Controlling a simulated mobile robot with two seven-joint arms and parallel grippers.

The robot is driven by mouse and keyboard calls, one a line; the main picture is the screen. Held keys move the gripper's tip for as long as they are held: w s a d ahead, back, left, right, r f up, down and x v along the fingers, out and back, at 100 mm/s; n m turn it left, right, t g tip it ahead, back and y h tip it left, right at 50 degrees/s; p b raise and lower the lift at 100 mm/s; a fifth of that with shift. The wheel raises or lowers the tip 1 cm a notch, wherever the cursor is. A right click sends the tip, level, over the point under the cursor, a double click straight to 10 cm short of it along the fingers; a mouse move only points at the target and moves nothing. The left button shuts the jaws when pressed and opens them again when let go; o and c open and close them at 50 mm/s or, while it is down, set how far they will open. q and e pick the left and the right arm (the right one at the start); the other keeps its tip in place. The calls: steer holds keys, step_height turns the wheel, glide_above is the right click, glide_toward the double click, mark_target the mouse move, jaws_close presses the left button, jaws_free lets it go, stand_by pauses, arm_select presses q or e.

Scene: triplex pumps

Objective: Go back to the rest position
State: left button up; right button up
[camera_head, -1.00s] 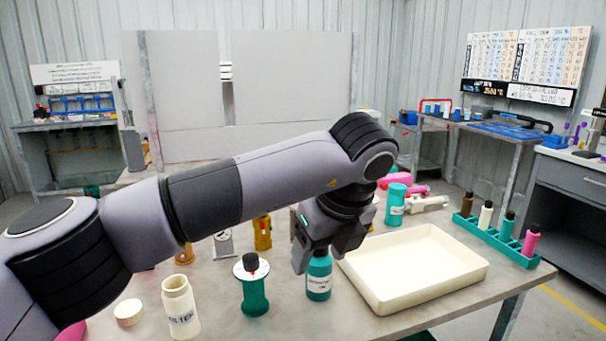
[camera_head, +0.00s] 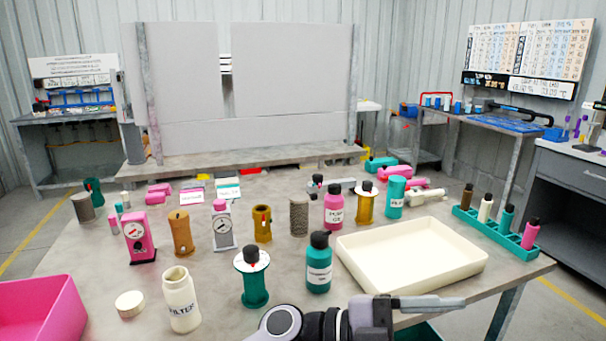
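My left gripper (camera_head: 455,302) is low at the bottom edge, in front of the table's near edge, and points to the right. Its fingers show nearly edge-on, so I cannot tell whether they are open or shut; nothing shows held in them. My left wrist (camera_head: 282,325) is partly cut off by the frame. My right gripper is not in view. A teal bottle with a dark cap (camera_head: 319,264) stands upright on the table, apart from the gripper and left of the cream tray (camera_head: 372,286).
The grey table (camera_head: 120,270) holds a white FILTER jar (camera_head: 181,302), a round lid (camera_head: 129,304), a teal spool-shaped part (camera_head: 253,284), a pink gauge (camera_head: 139,236) and several other parts. A teal rack (camera_head: 490,231) stands at the right, a pink bin (camera_head: 40,310) at lower left.

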arm_select(q)
steer(key=w+a+f+n+t+y, duration=0.45)
steer(key=a+f+n+t, duration=0.35)
steer(key=a+n+t, duration=0.3)
steer(key=w+a+f+n+t+y, duration=0.3)
steer(key=a+f+n+t+y, duration=0.2)
steer(key=a+f+n+t, duration=0.5)
steer(key=s+a+f+n+g+y+p, duration=0.3)
steer(key=s+a+f+n+g+y, duration=0.3)
steer(key=s+a+f, duration=0.7)
steer(key=s+a+n+y, duration=0.1)
steer(key=s+a+y, duration=0.1)
steer(key=shift+s+a+n+p, duration=0.15)
steer(key=shift+s+n+p, duration=0.15)
steer(key=shift+s+p, duration=0.05)
